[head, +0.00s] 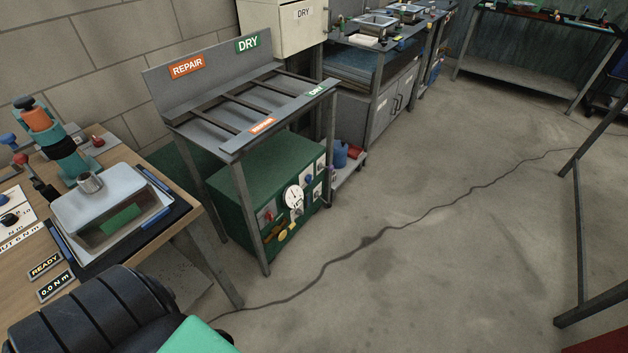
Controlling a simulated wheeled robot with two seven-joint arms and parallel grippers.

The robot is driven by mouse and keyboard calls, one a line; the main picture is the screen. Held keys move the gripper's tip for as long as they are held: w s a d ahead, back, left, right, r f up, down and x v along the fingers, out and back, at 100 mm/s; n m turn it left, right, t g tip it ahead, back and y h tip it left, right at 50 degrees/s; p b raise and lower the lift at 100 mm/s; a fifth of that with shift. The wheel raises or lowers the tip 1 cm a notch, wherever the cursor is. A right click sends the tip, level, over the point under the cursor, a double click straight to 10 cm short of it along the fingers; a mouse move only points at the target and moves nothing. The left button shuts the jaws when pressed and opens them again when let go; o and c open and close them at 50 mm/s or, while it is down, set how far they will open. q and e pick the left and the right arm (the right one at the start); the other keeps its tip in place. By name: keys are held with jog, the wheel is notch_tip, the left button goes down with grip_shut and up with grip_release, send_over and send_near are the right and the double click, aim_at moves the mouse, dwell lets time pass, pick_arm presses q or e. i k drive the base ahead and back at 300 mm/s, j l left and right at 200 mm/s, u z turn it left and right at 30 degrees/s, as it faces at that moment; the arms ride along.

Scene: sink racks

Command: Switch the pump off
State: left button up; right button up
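No part is labelled as a pump, so I cannot tell for sure which thing it is. A green cabinet (235,172) stands on the floor under the grey rack. Its front carries a round white dial (293,196), a small red control (268,216), a blue control (309,179) and yellow parts (281,236). The controls are too small to tell their positions. Neither gripper is in view. A black ribbed part and a teal part, which may be my own arm, fill the bottom left corner.
The grey rack (205,77) has REPAIR and DRY signs. A wooden bench (22,182) at left holds a teal and orange device (50,138) and a pale tray-topped box (105,196). A dark cable (370,240) crosses the otherwise open floor. Metal sink benches (390,98) stand behind.

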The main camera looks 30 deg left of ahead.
aim_at(269, 216)
jog(key=i+u, duration=0.25)
jog(key=i, duration=0.25)
jog(key=i+l+u, duration=0.2)
jog(key=i, duration=0.3)
jog(key=i+l+u, duration=0.25)
jog(key=i, duration=0.2)
